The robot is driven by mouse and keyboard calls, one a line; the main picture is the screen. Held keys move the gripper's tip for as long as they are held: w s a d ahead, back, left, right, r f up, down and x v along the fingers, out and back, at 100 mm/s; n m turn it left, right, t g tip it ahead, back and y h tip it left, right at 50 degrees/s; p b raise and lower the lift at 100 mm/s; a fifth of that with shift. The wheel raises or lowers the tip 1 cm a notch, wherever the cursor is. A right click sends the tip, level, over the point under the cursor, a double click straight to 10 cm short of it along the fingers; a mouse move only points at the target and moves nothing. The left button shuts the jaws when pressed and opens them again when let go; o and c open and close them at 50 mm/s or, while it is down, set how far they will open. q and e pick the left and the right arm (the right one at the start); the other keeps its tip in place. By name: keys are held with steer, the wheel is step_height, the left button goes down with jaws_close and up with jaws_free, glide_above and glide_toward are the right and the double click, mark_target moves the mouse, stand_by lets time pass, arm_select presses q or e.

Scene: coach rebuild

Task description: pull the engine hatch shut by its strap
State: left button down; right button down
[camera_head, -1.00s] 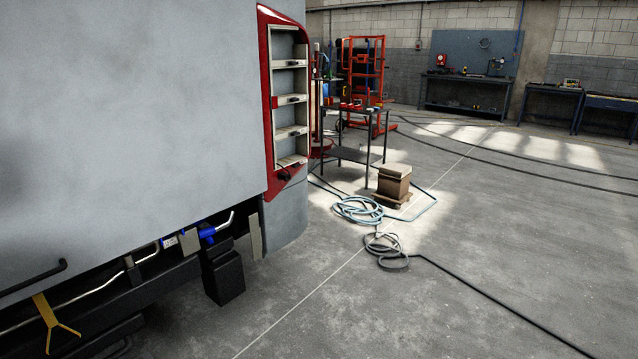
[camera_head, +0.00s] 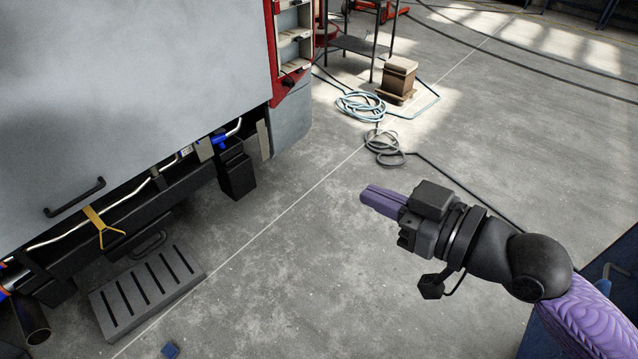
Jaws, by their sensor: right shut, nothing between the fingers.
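The engine hatch (camera_head: 150,90) is the large pale grey panel filling the upper left of the head view. Its lower edge is apart from the dark frame below, and pipes and blue fittings show in the gap. A yellow strap (camera_head: 97,219) hangs from this lower edge and ends in a forked loop. A black bar handle (camera_head: 75,198) is on the panel beside it. My right gripper (camera_head: 369,197), with purple fingers, is shut and empty over the open floor, well to the right of the strap and not touching anything. My left gripper is out of view.
A slotted grey step (camera_head: 150,290) sits low below the strap. Coiled hoses (camera_head: 362,106) and a box on a small pallet (camera_head: 398,78) lie farther back. The floor between vehicle and right gripper is mostly clear.

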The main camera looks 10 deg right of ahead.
steer(key=w+a+f+b, duration=0.2)
steer(key=w+a+f, duration=0.2)
steer(key=w, duration=0.3)
steer(key=shift+w+a+f+b, duration=0.15)
steer(key=shift+w+a+b, duration=0.25)
steer(key=shift+a, duration=0.45)
steer(key=shift+f, duration=0.1)
